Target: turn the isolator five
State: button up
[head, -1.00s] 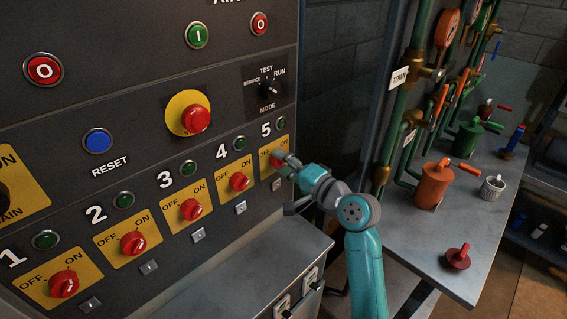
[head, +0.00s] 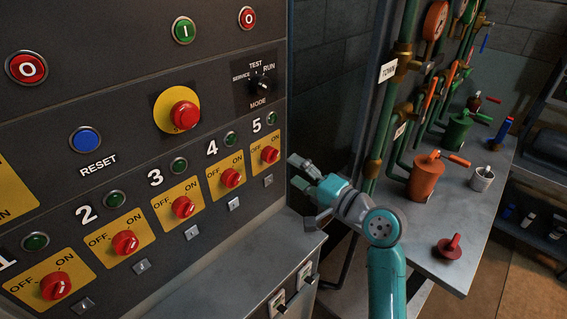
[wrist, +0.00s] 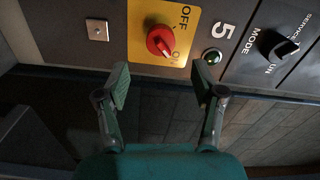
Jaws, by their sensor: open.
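The isolator five knob (head: 270,154) is red and sits on a yellow OFF/ON plate (head: 257,146) under the number 5. In the wrist view the same red knob (wrist: 160,40) is fully visible, and its ridge appears to slant toward the ON word. My gripper (head: 299,172) is open and empty, to the right of the knob and clear of the panel. In the wrist view the gripper (wrist: 162,84) has its fingers spread wide, with the knob beyond the fingertips. A dark green lamp (wrist: 212,56) is beside the 5.
Isolator four (head: 231,177) is to the left of five, with more isolators beyond. The mode switch (head: 261,85) is above. A grey cabinet ledge (head: 235,270) is below. A bench (head: 445,240) with pipes and an orange cylinder (head: 425,178) stands at the right.

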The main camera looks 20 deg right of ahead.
jog(key=shift+v, duration=2.15)
